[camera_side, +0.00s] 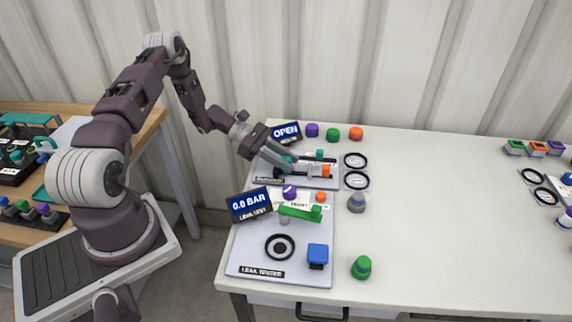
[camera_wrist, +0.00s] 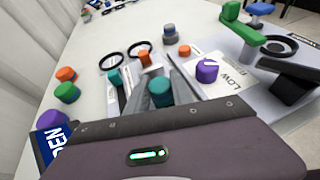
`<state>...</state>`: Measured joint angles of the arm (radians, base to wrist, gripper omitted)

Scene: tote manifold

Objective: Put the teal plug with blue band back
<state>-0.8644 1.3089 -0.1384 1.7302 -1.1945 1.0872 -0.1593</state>
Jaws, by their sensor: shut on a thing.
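My gripper (camera_side: 286,162) is over the manifold board (camera_side: 262,180) at the back left of the table. It is shut on a teal plug (camera_wrist: 160,93), which sits between the fingers in the wrist view. I cannot make out a blue band on it. A second teal piece (camera_wrist: 115,78) stands just left of my gripper in the wrist view, and also shows in the side view (camera_side: 319,154). An orange piece (camera_wrist: 145,57) is beyond it on the same board. The fingers hide the spot below the held plug.
Purple (camera_side: 312,130), green (camera_side: 333,134) and orange (camera_side: 356,133) caps stand behind the board. Two black rings (camera_side: 355,160) and a grey plug (camera_side: 356,202) are to its right. The leak tester (camera_side: 240,260) with a green lever (camera_side: 300,213) is in front. The table's middle is clear.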

